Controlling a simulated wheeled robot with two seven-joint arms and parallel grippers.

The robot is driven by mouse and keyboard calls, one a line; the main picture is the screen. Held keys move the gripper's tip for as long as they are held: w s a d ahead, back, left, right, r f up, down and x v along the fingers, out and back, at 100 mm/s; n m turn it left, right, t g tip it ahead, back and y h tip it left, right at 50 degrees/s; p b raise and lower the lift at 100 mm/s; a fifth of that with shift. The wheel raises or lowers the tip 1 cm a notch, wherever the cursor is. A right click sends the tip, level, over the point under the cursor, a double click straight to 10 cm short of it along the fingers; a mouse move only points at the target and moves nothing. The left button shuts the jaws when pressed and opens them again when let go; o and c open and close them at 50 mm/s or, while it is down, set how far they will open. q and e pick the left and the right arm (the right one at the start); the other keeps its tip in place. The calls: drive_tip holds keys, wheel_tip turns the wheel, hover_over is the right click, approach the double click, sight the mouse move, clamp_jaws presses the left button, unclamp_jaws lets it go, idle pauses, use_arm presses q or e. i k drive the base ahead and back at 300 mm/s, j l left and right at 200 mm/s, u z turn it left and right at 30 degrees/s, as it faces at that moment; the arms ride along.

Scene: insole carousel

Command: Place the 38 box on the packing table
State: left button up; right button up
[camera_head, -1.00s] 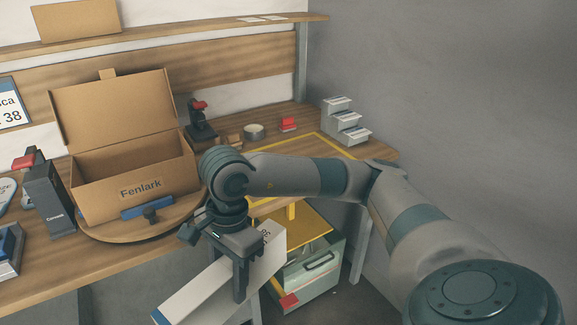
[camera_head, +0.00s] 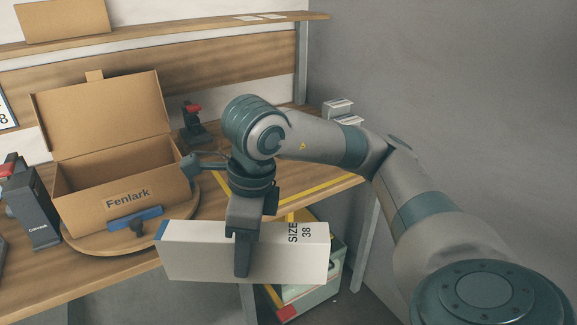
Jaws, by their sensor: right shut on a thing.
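The 38 box (camera_head: 290,262) is a long white box with a blue end and "SIZE 38" printed on its side. My right gripper (camera_head: 242,262) is shut on it near its middle and holds it in the air, nearly level, in front of the table edge. The packing table (camera_head: 85,278) is a wooden bench along the wall; a yellow outlined area (camera_head: 325,187) on its right part is partly hidden by my right arm. My left gripper is not in view.
An open "Fenlark" carton (camera_head: 122,190) stands on a round wooden turntable (camera_head: 95,243) with a blue-handled tool at its front. A red-topped device (camera_head: 192,122) stands behind. White stepped boxes (camera_head: 340,110) sit at the back right. A greenish bin (camera_head: 325,285) is under the table.

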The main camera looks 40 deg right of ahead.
sight(287, 168)
drive_tip(key=i+l, duration=0.15)
drive_tip(key=l, duration=0.2)
drive_tip(key=i+l, duration=0.1)
drive_tip(key=l, duration=0.2)
drive_tip(key=i+l, duration=0.15)
drive_tip(key=l, duration=0.2)
drive_tip(key=i+l, duration=0.15)
drive_tip(key=l, duration=0.2)
drive_tip(key=i+l, duration=0.1)
drive_tip(key=l, duration=0.2)
